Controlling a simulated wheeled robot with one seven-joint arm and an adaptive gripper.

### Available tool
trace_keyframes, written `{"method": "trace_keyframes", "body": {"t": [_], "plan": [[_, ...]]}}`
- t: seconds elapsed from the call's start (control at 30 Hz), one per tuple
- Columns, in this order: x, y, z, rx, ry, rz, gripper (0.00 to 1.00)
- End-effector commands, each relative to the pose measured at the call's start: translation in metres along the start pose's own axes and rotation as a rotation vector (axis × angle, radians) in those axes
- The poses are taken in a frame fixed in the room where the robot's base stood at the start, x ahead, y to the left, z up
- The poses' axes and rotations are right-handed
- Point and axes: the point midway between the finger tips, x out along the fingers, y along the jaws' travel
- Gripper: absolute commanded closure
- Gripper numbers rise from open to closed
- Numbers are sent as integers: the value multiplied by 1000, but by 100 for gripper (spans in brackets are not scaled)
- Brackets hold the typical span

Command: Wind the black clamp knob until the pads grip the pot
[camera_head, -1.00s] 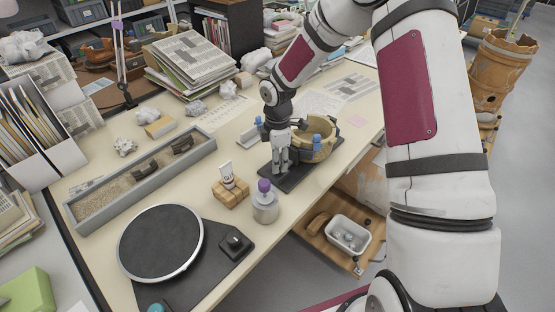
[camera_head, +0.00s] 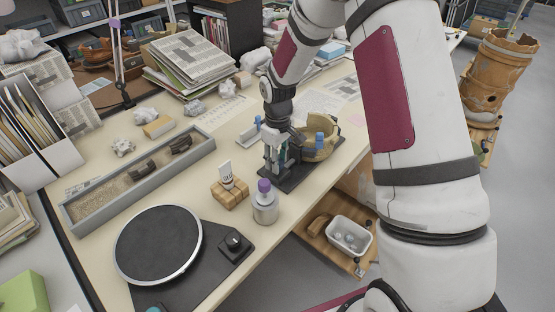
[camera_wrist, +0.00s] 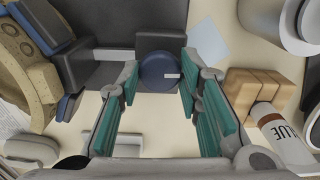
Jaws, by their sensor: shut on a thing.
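The dark round clamp knob (camera_wrist: 157,74) with a white mark pointing right sits between my teal-padded fingertips in the wrist view. My gripper (camera_wrist: 159,82) is shut on it; in the head view my gripper (camera_head: 275,163) points down at the near left end of the dark clamp base (camera_head: 295,180), its fingers hiding the knob. The tan pot (camera_head: 325,150) stands on the base, partly behind my gripper. A blue clamp pad (camera_head: 319,141) shows beside it. In the wrist view the pot (camera_wrist: 22,62) is at left, close to blue pads; I cannot tell whether they touch it.
A glue tube on a wooden block (camera_head: 230,195) and a purple-capped bottle (camera_head: 265,205) stand close in front of the clamp. The table's edge runs close on the right.

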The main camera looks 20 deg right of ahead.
Motion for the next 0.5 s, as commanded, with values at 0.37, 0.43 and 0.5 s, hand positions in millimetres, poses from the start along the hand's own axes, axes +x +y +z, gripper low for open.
{"method": "trace_keyframes", "body": {"t": [0.37,0.43,0.5], "plan": [[1,0,-1,357,2,1,96],[1,0,-1,424,2,1,96],[0,0,-1,489,2,1,96]]}}
